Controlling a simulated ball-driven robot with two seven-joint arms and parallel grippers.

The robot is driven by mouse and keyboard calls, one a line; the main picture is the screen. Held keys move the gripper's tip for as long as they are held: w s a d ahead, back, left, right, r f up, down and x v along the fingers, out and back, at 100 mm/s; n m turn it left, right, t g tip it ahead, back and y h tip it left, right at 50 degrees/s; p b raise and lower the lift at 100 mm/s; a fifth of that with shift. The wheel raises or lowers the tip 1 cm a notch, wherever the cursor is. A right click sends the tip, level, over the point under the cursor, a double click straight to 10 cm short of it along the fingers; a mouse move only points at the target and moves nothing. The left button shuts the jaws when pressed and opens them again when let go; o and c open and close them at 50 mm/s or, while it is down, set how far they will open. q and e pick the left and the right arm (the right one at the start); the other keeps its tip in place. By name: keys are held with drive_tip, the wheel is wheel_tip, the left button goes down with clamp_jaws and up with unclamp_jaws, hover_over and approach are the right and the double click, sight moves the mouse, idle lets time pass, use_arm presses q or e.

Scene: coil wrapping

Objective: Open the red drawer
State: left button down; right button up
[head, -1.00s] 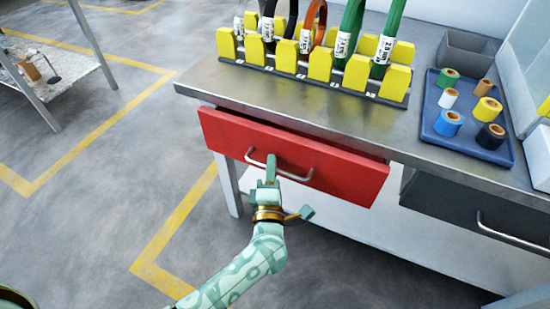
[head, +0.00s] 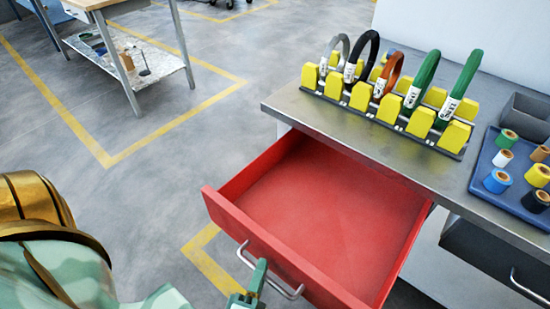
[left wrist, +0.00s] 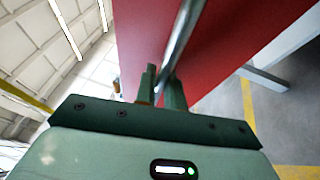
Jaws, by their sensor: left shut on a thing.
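The red drawer (head: 330,210) is pulled well out from under the metal workbench in the head view, and its inside looks empty. Its silver bar handle (head: 272,272) is on the front panel. My left gripper (head: 258,278) is at the handle and shut on it. In the left wrist view, the fingers of my left gripper (left wrist: 163,88) close around the handle bar (left wrist: 182,38), with the red drawer front (left wrist: 215,50) behind it. My right gripper is not in view.
On the workbench (head: 300,103) stands a rack (head: 385,112) with yellow blocks and several coils. A blue tray (head: 490,185) of tape rolls lies to the right. A dark drawer (head: 500,255) is below it. Open floor (head: 180,190) lies left of the red drawer.

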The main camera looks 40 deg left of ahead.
use_arm(q)
drive_tip(key=shift+s, duration=1.45)
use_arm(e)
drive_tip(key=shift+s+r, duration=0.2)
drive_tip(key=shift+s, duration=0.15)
use_arm(q)
drive_tip(key=c, duration=1.5)
unclamp_jaws()
